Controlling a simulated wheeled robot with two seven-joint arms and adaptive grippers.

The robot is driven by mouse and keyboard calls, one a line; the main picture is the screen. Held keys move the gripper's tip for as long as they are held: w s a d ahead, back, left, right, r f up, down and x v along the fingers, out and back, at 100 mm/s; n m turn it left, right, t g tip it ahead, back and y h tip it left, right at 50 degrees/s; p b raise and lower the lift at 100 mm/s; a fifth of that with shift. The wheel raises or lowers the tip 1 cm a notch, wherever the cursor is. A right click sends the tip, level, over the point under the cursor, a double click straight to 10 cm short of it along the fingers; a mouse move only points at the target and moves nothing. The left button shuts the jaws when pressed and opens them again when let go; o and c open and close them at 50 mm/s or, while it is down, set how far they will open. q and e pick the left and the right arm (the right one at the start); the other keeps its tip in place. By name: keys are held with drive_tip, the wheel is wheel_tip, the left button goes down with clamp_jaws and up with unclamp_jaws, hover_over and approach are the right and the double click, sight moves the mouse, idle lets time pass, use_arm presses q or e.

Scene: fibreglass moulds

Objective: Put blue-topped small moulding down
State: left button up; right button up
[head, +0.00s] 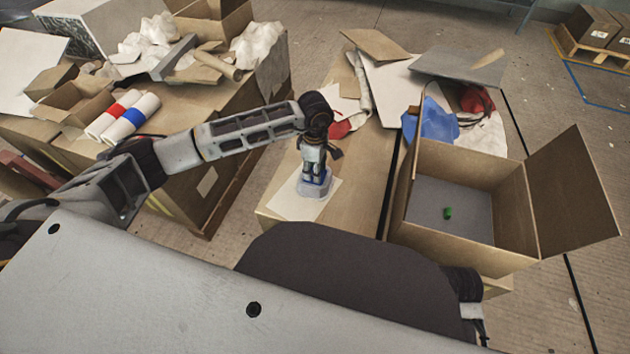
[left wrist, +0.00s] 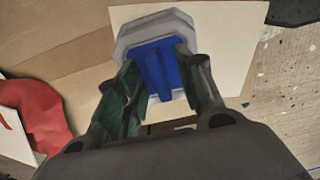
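The blue-topped small moulding (head: 314,188) has a pale grey base and sits upright on a white sheet (head: 290,206) on the middle table. In the left wrist view its blue top with a raised rib (left wrist: 157,68) lies between my finger pads, and the grey rim (left wrist: 150,28) shows beyond. My left gripper (head: 314,176) points down over it, its fingers (left wrist: 163,85) on either side of the rib, apart, with a narrow gap seeming to show beside the rib. My right gripper is not in view.
An open cardboard box (head: 470,205) with a small green item (head: 448,213) stands right of the middle table. Red cloth (head: 343,126) and boards lie farther back on it.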

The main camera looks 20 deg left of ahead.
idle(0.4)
use_arm(q)
clamp_jaws()
